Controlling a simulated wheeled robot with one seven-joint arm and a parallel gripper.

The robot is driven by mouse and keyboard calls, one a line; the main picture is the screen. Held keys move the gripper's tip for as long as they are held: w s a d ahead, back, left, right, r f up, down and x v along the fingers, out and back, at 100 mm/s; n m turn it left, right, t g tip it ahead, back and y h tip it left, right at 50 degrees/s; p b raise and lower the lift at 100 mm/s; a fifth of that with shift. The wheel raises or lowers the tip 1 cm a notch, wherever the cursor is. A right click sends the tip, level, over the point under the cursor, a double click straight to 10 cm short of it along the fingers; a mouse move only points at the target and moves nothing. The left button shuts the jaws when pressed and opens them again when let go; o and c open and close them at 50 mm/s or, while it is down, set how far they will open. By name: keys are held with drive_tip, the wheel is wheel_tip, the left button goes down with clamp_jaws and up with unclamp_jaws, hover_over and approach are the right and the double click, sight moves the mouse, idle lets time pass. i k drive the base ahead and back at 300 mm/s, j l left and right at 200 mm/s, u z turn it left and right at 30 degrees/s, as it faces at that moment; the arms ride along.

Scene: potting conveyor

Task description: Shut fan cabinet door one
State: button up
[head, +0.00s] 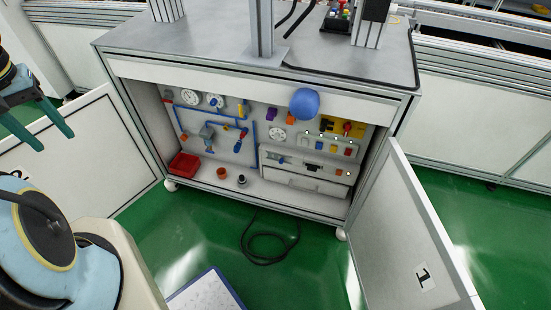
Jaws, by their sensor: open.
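The cabinet (265,85) stands under a grey worktop, with its front open and its inside in full view. The right door (398,235) is swung wide open toward me and carries a dark mark on a white label (426,277) that looks like a sideways 1.
Inside the cabinet are gauges, blue pipes, valves, a red tray (183,165) and a drawer unit (303,180). A blue rounded object (304,102) is at its upper front. A black cable (268,243) lies on the green floor (310,270). A white-topped, blue-edged object (205,292) is at the bottom.

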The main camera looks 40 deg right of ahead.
sight(404, 257)
drive_tip(key=i+z, duration=0.1)
drive_tip(key=z, duration=2.2)
